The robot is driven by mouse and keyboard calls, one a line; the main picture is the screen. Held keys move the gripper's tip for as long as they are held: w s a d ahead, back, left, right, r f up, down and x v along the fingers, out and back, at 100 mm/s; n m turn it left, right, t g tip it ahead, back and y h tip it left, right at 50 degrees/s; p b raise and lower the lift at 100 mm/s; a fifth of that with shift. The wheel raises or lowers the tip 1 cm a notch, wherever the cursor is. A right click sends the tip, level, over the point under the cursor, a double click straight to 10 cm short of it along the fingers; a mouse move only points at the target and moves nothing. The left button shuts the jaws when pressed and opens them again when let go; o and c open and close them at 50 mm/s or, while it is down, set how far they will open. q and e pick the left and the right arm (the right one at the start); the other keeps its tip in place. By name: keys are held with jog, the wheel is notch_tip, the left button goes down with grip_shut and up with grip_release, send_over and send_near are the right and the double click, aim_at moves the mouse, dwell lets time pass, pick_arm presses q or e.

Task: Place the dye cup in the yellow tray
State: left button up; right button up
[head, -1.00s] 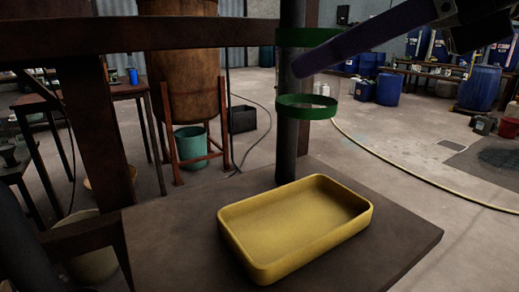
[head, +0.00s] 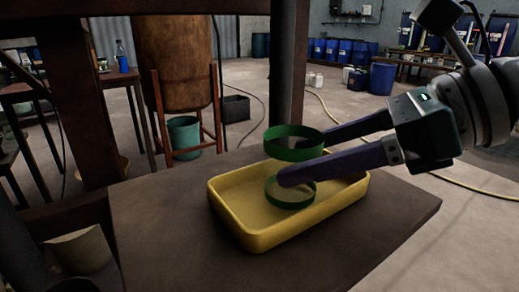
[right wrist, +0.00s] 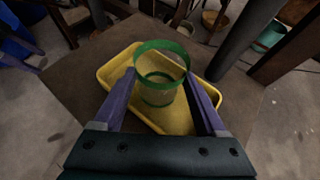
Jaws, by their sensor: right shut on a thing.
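The dye cup (head: 293,153) is a clear cup with a green band at its top and another at its bottom. My right gripper (head: 303,161) has its two purple fingers on either side of it and is shut on it. The cup is upright, with its lower band seen inside the outline of the yellow tray (head: 350,203). I cannot tell whether its base touches the tray floor. In the right wrist view the cup (right wrist: 160,76) stands between the fingers (right wrist: 161,84) over the tray (right wrist: 118,70). My left gripper is not in view.
The tray lies on a dark brown table (head: 165,225), with bare top to its left and front. A dark upright post (head: 289,70) stands behind the tray. A rusty vat (head: 177,60) and a green bucket (head: 184,136) are farther back.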

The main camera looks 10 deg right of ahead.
jog(key=shift+f, duration=0.2)
jog(key=o, duration=1.3)
jog(key=shift+r, duration=0.15)
jog(key=shift+s+d+r, duration=0.1)
jog(key=shift+d+r, duration=0.05)
jog(key=v, duration=1.1)
jog(key=shift+s+d+r, duration=0.15)
jog(key=shift+s+d, duration=0.05)
jog(key=shift+d, duration=0.05)
